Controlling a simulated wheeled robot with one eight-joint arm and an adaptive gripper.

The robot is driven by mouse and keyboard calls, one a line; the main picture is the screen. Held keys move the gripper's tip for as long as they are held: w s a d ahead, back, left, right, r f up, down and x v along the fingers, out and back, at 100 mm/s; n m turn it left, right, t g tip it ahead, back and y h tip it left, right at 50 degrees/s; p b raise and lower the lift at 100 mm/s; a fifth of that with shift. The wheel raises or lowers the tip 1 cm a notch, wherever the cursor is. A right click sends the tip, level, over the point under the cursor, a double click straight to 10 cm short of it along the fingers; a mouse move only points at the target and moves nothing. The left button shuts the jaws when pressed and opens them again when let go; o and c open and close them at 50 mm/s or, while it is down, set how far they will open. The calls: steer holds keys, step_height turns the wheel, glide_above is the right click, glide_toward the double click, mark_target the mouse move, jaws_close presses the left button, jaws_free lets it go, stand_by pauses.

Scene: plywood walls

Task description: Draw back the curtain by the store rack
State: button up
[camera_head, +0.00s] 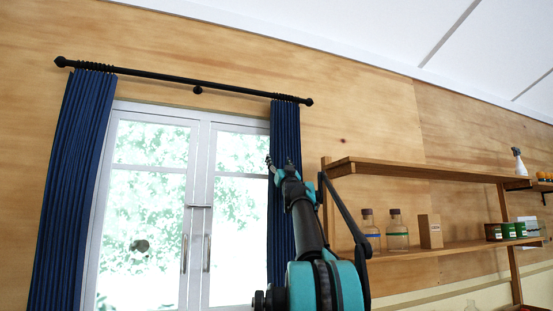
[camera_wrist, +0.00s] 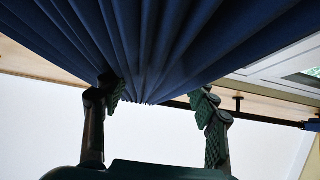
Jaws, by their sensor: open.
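The dark blue curtain by the store rack (camera_head: 285,125) hangs bunched in narrow folds at the right end of the black rod (camera_head: 160,77). It runs down along the window's right side, its lower part hidden behind my arm. My gripper (camera_head: 278,162) is raised in front of this curtain, its fingers spread. In the wrist view the curtain (camera_wrist: 165,40) fills the top and narrows to gathered folds. My open gripper (camera_wrist: 160,95) has one finger on each side of those folds; whether the fingers touch the cloth I cannot tell.
A matching curtain (camera_head: 72,180) hangs at the window's left side. The white window (camera_head: 198,200) between them is shut. The wooden store rack (camera_head: 430,170) stands close on the right, with corked bottles (camera_head: 397,236), a tan box (camera_head: 430,231) and green tins (camera_head: 508,231).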

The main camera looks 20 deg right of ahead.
mark_target(277, 200)
steer(key=v, duration=0.8)
steer(key=shift+s+f, duration=0.2)
